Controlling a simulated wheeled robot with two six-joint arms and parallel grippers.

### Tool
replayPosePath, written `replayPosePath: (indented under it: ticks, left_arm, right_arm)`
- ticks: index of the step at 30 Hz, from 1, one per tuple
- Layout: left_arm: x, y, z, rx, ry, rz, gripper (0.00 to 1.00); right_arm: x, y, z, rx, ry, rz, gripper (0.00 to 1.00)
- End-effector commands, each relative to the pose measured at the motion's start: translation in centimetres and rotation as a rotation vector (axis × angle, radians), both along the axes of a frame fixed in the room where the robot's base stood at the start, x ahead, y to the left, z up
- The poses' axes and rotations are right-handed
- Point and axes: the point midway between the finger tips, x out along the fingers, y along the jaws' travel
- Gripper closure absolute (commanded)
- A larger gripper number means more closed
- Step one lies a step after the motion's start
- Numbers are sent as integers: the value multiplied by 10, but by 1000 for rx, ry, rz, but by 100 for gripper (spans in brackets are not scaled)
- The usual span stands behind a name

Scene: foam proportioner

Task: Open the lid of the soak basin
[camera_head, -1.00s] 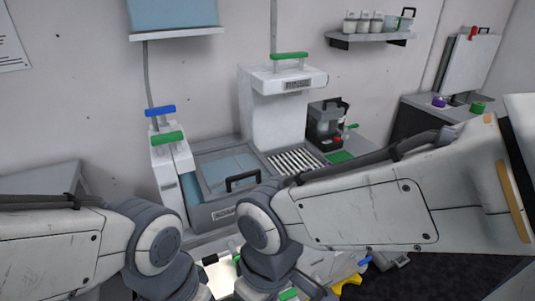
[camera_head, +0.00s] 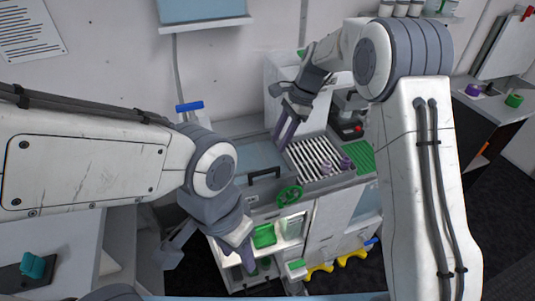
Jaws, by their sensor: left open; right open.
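The soak basin (camera_head: 236,182) stands on the counter against the back wall, left of the slatted rack. Its bluish see-through lid (camera_head: 258,155) looks closed, with a black handle (camera_head: 264,173) near the front edge. My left arm covers the basin's left part. My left gripper (camera_head: 206,256) is open and empty, low in front of the counter, below and left of the handle. My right gripper (camera_head: 284,112) is open, its fingers pointing down over the back right of the basin, beside the white dispenser. I cannot tell its exact height above the lid.
A slatted rack (camera_head: 312,158) and a green mat (camera_head: 360,157) lie right of the basin. A green wheel (camera_head: 289,195) sits at the counter front. Below are shelves with a green container (camera_head: 264,236). A blue-topped tap (camera_head: 189,106) stands behind left.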

Motion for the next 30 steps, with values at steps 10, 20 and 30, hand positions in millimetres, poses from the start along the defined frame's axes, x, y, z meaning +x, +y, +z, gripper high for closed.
replayPosePath:
  ticks: [10,20,30]
  left_arm:
    - [0,0,16,0,0,1,50]
    - [0,0,28,0,0,-2,50]
    - [0,0,29,0,0,-2,50]
  right_arm:
    - [-4,16,-45,1,12,-22,54]
    - [-9,32,-90,0,8,-21,54]
    - [-9,35,-97,2,5,-21,54]
